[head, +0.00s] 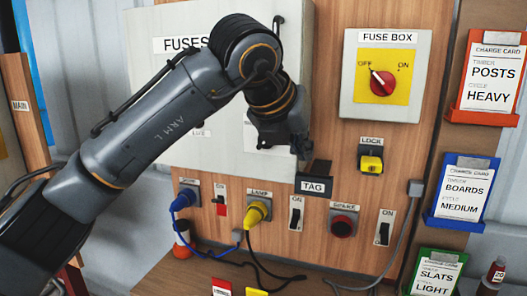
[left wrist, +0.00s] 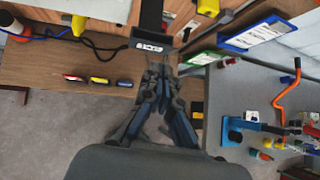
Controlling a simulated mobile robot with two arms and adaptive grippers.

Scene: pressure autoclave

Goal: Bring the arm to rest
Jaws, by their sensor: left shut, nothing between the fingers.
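My left arm (head: 165,110) comes in from the left across the white FUSES panel (head: 190,160) and hides much of it. My left gripper (head: 284,145) hangs downward beyond the bent wrist, in front of the panel's right side and above the black TAG holder (head: 313,185). In the left wrist view its fingers (left wrist: 160,72) are together, with nothing between them. They point toward the TAG holder (left wrist: 150,46), but I cannot tell the gap. My right gripper is not in view.
The wooden board carries a fuse box (head: 381,85), a yellow lock (head: 371,164), switches and blue and yellow plugs (head: 257,212) with hanging cables. Charge cards (head: 492,75) hang at the right. A grey table (left wrist: 225,105) with an orange hook (left wrist: 287,90) stands right in the left wrist view.

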